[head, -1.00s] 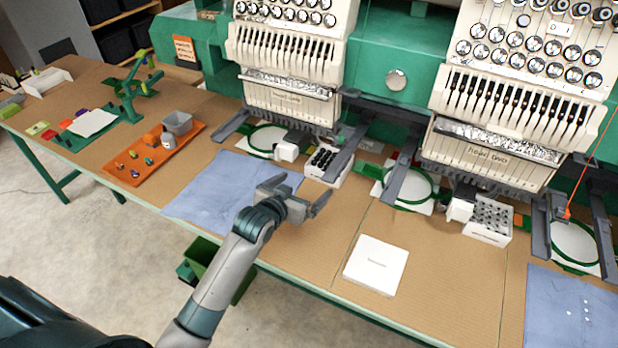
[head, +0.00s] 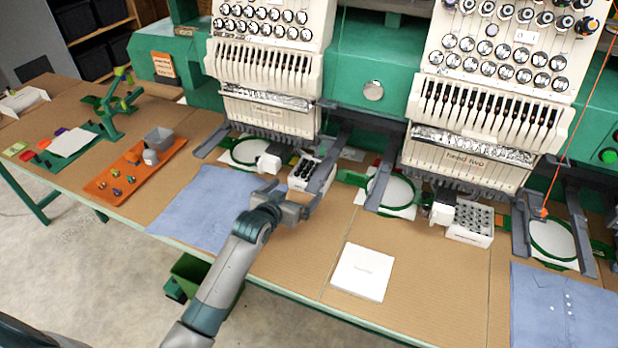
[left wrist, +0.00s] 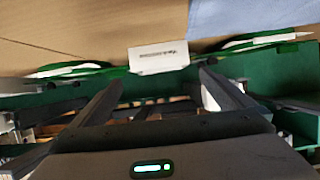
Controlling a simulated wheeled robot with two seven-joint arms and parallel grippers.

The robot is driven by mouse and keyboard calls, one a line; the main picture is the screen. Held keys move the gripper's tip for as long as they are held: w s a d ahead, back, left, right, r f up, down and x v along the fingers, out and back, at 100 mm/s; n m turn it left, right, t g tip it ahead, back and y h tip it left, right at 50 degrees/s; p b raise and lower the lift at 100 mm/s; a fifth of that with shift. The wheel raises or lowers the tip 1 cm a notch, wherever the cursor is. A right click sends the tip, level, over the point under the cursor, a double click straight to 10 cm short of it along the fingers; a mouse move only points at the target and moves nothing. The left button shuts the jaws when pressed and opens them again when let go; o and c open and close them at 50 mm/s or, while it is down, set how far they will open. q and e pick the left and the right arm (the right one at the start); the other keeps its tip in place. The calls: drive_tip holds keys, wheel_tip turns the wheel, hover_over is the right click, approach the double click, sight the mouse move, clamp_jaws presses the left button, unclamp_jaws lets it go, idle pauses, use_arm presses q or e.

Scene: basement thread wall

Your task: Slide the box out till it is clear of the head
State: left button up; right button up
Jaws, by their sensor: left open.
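A white box with dark round pieces in its top (head: 306,172) sits on the table under the left machine head (head: 265,110). My left gripper (head: 302,187) is open at the near side of this box. One finger shows beside the box's right side and partly hides it. In the left wrist view a white labelled face, seemingly this box (left wrist: 158,57), appears beyond and between the open fingers (left wrist: 155,92). I cannot tell whether either finger touches it. My right gripper is out of view.
A similar white box (head: 470,222) stands under the right head. Green hoops (head: 390,190) and grey arms flank the boxes. A flat white box (head: 363,272) lies on the table front. A blue cloth (head: 205,208) and an orange tray (head: 135,170) lie left.

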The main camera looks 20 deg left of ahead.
sight(309, 179)
use_arm(q)
drive_tip(key=p+x, duration=0.1)
drive_tip(key=x, duration=1.1)
drive_tip(key=shift+w, duration=0.15)
drive_tip(key=c, duration=1.1)
drive_tip(key=shift+o, duration=0.3)
